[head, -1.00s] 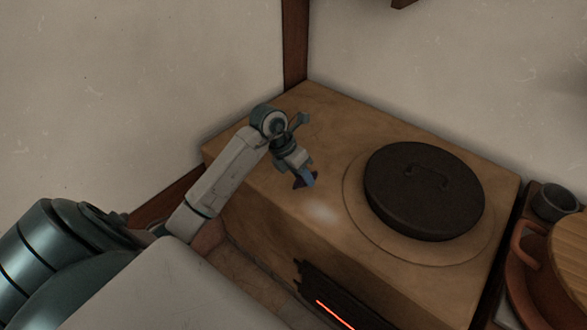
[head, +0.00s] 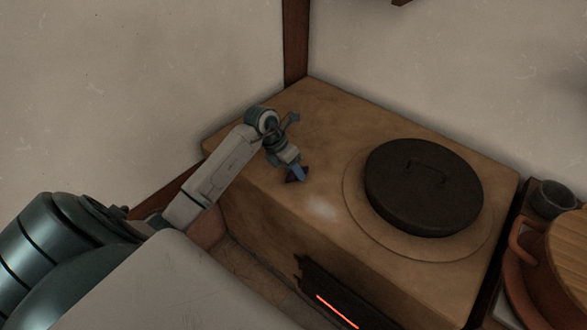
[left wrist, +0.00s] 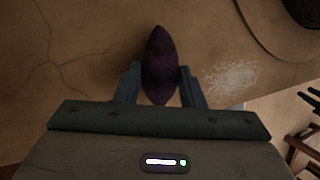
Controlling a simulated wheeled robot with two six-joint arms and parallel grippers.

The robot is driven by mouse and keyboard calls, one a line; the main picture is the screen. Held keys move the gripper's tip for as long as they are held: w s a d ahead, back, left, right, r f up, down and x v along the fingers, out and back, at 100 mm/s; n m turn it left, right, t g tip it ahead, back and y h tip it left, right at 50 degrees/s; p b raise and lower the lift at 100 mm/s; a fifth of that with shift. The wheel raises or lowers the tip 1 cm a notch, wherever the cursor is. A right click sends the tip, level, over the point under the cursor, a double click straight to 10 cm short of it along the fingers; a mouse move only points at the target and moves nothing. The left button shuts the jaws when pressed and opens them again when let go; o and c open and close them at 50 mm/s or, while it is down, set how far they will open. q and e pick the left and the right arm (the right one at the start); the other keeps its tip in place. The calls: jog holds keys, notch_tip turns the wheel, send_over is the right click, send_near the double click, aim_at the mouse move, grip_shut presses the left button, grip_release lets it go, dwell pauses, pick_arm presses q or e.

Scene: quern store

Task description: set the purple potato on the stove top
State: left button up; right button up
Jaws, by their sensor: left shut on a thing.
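The purple potato (left wrist: 160,62) is dark and pointed at its ends. In the left wrist view it sits between the two fingers of my left gripper (left wrist: 159,88), which is shut on it. In the head view the left gripper (head: 297,174) is over the left part of the stove top (head: 322,120), with the potato partly hidden by the fingers. I cannot tell whether the potato touches the surface. My right gripper is not in view.
A dark round lid (head: 424,188) with a handle covers the ring on the stove's right. A pale patch (head: 322,207) marks the surface near the gripper. A glowing slot (head: 337,311) is in the stove's front. A grey cup (head: 555,199) stands at far right.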

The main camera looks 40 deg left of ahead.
pick_arm(q)
jog(key=shift+f, duration=0.1)
jog(key=o, duration=0.8)
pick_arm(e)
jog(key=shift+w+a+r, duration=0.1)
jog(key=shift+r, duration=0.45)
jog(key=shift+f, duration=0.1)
pick_arm(q)
jog(key=shift+a+r, duration=0.15)
jog(key=shift+r, duration=0.25)
jog(key=v, duration=0.3)
jog(key=shift+a+r, duration=0.1)
jog(key=shift+r, duration=0.1)
jog(key=v, duration=0.8)
jog(key=shift+s, duration=0.15)
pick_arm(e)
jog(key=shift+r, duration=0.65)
